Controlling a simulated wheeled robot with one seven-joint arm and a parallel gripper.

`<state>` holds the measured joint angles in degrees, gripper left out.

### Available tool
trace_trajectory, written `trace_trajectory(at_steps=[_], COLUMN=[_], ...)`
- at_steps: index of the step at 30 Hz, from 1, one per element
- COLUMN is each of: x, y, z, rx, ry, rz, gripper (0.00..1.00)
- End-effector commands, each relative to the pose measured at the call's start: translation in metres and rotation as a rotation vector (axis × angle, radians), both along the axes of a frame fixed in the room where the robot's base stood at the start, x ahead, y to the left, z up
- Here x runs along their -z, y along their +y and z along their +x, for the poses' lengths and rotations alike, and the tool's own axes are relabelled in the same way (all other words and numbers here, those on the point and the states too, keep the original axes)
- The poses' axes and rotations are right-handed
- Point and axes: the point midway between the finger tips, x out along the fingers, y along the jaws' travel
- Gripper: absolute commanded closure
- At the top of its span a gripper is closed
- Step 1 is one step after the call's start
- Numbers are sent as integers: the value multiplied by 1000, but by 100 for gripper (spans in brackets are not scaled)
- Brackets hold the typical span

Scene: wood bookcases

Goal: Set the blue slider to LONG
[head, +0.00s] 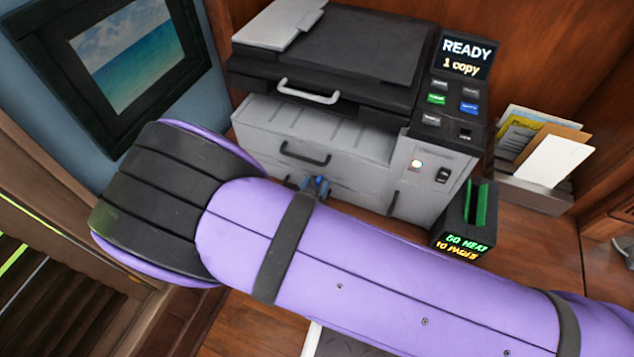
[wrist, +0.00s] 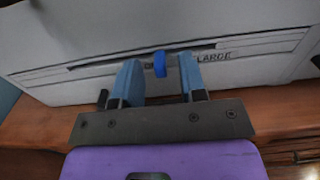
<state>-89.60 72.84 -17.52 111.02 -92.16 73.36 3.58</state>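The blue slider (wrist: 160,64) is a small knob on a dark horizontal slot in the grey front of the machine (head: 300,135). A label (wrist: 213,57) at the slot's right end seems to read "LARGE"; no "LONG" is legible. My gripper (wrist: 159,72) is open, with one blue finger on each side of the slider and visible gaps to both. In the head view, my gripper (head: 316,186) shows only in part at the machine's lower front, and the slider cannot be made out.
A screen (head: 466,54) on the machine reads "READY 1 copy". A small black box (head: 464,222) with a green slot stands right of the machine. A paper holder (head: 530,190) is further right. My purple arm covers much of the foreground.

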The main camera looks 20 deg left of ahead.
Motion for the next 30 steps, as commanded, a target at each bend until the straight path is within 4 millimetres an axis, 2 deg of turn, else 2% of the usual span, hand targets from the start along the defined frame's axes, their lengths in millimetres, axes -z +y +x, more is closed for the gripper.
trace_trajectory(at_steps=[9,15,21,30], x=[0,0,0,0], y=[6,7,8,8], z=[-59,-86,-96,-96], rx=[-3,-2,-2,-1], ry=[1,0,1,0], rz=[0,0,0,0], gripper=[62,62,62,62])
